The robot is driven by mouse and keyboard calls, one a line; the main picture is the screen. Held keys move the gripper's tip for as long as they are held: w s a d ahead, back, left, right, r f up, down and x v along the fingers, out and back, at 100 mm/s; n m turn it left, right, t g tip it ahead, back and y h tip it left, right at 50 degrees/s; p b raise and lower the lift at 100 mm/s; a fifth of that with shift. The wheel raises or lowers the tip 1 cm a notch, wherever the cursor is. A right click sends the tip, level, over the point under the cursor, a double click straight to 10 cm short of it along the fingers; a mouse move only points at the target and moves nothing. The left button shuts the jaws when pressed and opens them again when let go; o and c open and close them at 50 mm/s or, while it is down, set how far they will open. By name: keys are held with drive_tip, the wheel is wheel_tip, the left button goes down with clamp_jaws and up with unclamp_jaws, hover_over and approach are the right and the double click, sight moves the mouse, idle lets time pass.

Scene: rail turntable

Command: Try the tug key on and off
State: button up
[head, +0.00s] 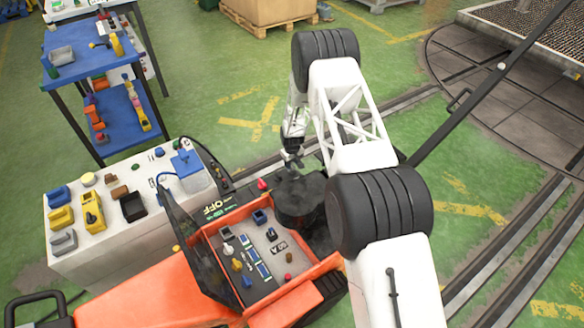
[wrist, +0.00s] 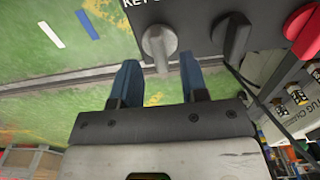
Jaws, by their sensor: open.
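A grey knob-like key (wrist: 160,45) sits on a dark panel under a label beginning "KEY". My gripper (wrist: 159,72) is open in the wrist view, its two blue fingers apart. The key is between and just beyond the fingertips; I cannot tell if either finger touches it. In the head view my gripper (head: 291,158) is small, above the panel area of the orange tug (head: 150,292). The key is too small or hidden to make out there.
A black knob (wrist: 232,35) and a red button (wrist: 304,28) are right of the key. The tug's open tray (head: 279,284) holds several small items. A white bench (head: 75,251) and blue shelf (head: 80,70) stand left. Rails cross the green floor.

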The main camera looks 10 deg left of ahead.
sight(292, 169)
drive_tip(key=shift+f, duration=1.4)
clamp_jaws()
